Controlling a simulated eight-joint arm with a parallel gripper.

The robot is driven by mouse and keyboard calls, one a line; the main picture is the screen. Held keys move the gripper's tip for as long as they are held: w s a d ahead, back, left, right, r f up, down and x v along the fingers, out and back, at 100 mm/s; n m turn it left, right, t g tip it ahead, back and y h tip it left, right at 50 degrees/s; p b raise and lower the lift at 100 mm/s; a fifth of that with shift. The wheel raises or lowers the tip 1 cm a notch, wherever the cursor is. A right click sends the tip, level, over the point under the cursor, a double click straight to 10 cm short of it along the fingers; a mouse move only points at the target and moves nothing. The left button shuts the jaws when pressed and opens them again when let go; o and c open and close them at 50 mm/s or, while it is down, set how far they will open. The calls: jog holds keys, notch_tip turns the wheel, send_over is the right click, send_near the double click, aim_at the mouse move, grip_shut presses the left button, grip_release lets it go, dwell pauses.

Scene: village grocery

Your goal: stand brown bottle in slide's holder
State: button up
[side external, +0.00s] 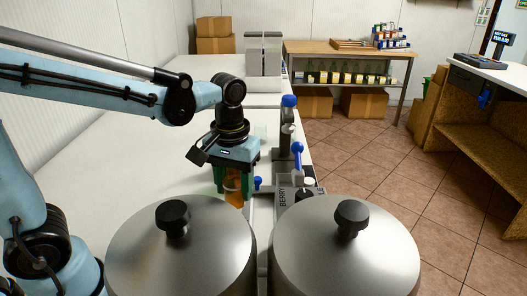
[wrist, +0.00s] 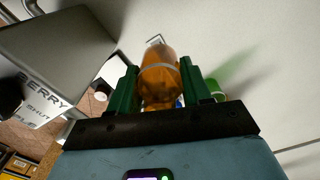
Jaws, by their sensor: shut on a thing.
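The brown bottle (side external: 236,190) is an amber, see-through bottle, partly hidden behind my gripper's fingers and a steel lid in the side view. My gripper (side external: 234,182) is shut on it, one green finger on each side, above the white counter. In the wrist view the bottle (wrist: 160,75) sits between the green fingers of my gripper (wrist: 162,88), with a pale band around it. I cannot clearly make out the slide's holder; a pale rail (side external: 262,208) lies just right of the bottle, beside the grey BERRY housing (side external: 284,198).
Two large steel lidded pots (side external: 180,250) (side external: 345,248) fill the front. Blue-knobbed valves (side external: 297,148) stand close right of my gripper. The white counter (side external: 100,150) is mostly bare to the left. A grey machine (side external: 263,60) stands at the back.

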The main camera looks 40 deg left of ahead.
jog(key=shift+s+d+r, duration=0.25)
jog(key=shift+d+r, duration=0.35)
jog(key=shift+d, duration=0.1)
notch_tip(320, 180, up, 11)
jog(key=w+a+n, duration=0.2)
jog(key=w+a, duration=0.1)
jog(key=w, duration=1.7)
notch_tip(320, 180, down, 19)
jog(key=shift+d+r, duration=0.1)
jog(key=shift+d, duration=0.05)
jog(key=shift+f, duration=0.5)
dwell(0.5)
jog(key=o, duration=1.4)
jog(key=shift+o, duration=0.2)
